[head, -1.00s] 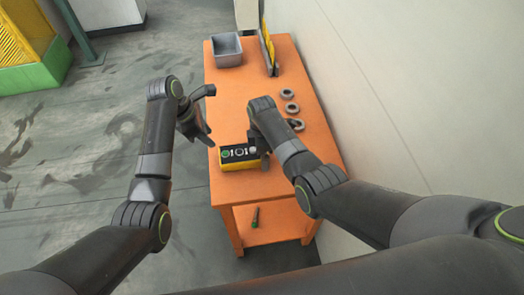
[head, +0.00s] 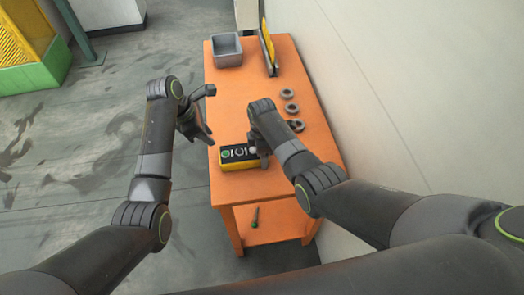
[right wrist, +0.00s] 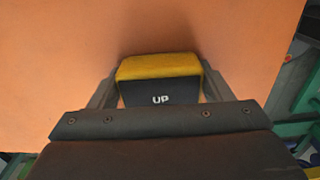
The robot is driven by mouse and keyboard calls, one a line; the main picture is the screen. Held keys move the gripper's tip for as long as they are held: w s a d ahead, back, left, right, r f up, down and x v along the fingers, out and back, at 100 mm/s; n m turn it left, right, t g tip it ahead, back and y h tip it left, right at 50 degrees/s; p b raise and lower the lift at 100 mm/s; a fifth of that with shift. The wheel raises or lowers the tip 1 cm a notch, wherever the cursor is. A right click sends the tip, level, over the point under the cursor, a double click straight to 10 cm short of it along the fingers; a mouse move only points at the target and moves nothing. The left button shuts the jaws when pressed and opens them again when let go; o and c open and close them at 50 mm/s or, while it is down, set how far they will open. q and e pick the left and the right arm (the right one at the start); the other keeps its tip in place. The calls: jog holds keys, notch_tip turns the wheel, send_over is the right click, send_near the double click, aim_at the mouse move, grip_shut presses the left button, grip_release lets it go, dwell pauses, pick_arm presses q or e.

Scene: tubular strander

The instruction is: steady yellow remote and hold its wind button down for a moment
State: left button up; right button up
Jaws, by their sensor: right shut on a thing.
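The yellow remote (head: 236,166) lies on the orange table near its front left part, with its dark button face up. A green round button and paler controls show on the face in the head view; their labels are too small to read there. My right gripper (head: 262,155) is shut on the remote's right end. In the right wrist view its two fingers flank the yellow remote (right wrist: 158,67), with "UP" readable on the dark face. My left gripper (head: 208,113) is open and empty, above the table's left edge, behind and left of the remote, apart from it.
The orange table (head: 228,104) holds a grey bin (head: 227,50) at the back left, an upright yellow board (head: 267,47) and several dark rings (head: 289,93) along the right. A wall stands close on the right.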

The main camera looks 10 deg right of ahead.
pick_arm(q)
grip_shut()
dwell(1.4)
